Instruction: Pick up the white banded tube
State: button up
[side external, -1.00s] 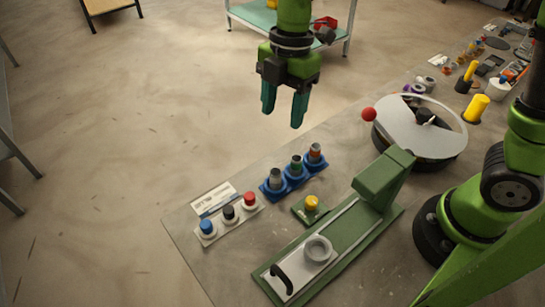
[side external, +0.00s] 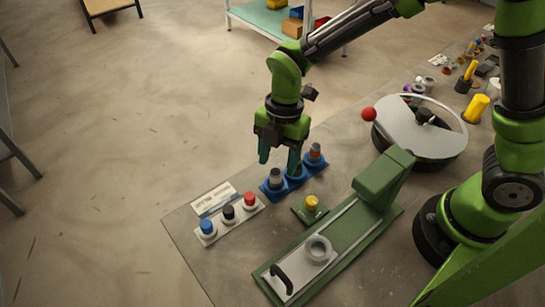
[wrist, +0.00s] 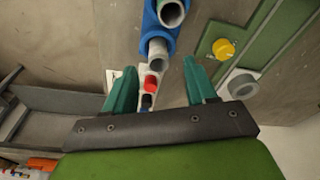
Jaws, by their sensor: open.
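The blue holder (side external: 284,187) stands on the bench with three grey tubes upright in it. The left tube (side external: 275,177) has a pale band and looks like the white banded one; the right tube (side external: 315,152) has an orange band. The middle tube is mostly hidden behind a finger of my gripper (side external: 279,163). My gripper is open and empty, pointing down above the left and middle tubes. In the wrist view, the open mouth of what looks like the left tube (wrist: 158,52) shows near the gap between the fingertips (wrist: 160,65).
Blue, black and red buttons (side external: 229,212) sit left of the holder. A small yellow knob (side external: 312,202) on a green base and a green slide fixture (side external: 338,240) are to the right. A round turntable (side external: 420,125) with a red ball handle is behind.

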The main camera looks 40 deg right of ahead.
aim_at(275, 173)
jog(key=f, duration=0.4)
jog(key=shift+a+f, duration=0.35)
jog(key=shift+a, duration=0.05)
grip_shut()
notch_tip(275, 173, up, 13)
dwell(0.6)
jog(key=shift+r, duration=0.1)
